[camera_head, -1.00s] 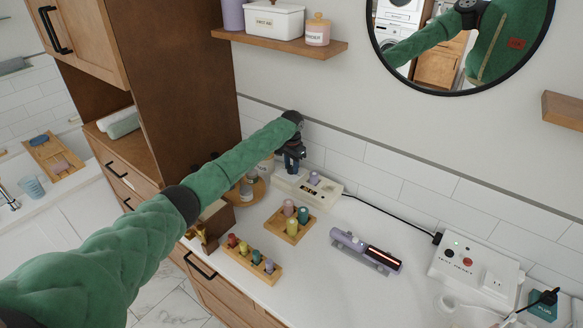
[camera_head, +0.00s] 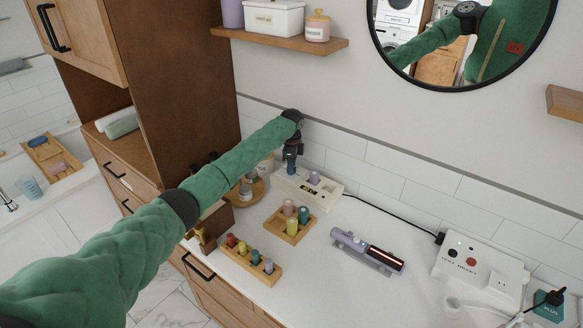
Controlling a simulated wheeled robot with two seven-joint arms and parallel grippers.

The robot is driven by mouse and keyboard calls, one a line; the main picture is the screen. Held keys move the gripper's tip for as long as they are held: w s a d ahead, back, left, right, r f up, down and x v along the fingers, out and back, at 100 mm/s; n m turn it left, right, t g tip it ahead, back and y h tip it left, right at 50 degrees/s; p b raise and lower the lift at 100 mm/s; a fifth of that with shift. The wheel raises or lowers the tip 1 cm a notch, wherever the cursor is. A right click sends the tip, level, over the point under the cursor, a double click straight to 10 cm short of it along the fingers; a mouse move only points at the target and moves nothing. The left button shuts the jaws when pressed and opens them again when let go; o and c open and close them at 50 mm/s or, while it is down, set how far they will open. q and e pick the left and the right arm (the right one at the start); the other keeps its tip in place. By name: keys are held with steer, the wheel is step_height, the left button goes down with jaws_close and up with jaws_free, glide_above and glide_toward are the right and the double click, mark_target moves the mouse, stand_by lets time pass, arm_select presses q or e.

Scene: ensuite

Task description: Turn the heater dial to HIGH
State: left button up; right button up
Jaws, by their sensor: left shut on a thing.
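The cream heater box (camera_head: 324,193) sits on the white counter against the tiled wall, with a lilac cylinder (camera_head: 314,178) standing in its top and small dark openings or marks on its front. My left gripper (camera_head: 290,169) points down onto the left end of the box. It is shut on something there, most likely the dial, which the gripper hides. I cannot read the dial's setting. My right gripper is not in view.
Wooden trays with coloured cylinders (camera_head: 278,222) (camera_head: 232,253) stand in front of the box. A black cord (camera_head: 393,217) runs to a white outlet box (camera_head: 450,265).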

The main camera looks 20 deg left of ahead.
arm_select(q)
steer(key=shift+m, duration=0.9)
steer(key=shift+m+b, duration=0.5)
steer(key=shift+m, duration=0.4)
steer(key=m+b, duration=0.1)
steer(key=m, duration=0.2)
steer(key=shift+m, duration=1)
steer(key=shift+m+b, duration=0.35)
steer(key=shift+m, duration=0.25)
steer(key=shift+r+m, duration=0.1)
steer(key=shift+m, duration=0.3)
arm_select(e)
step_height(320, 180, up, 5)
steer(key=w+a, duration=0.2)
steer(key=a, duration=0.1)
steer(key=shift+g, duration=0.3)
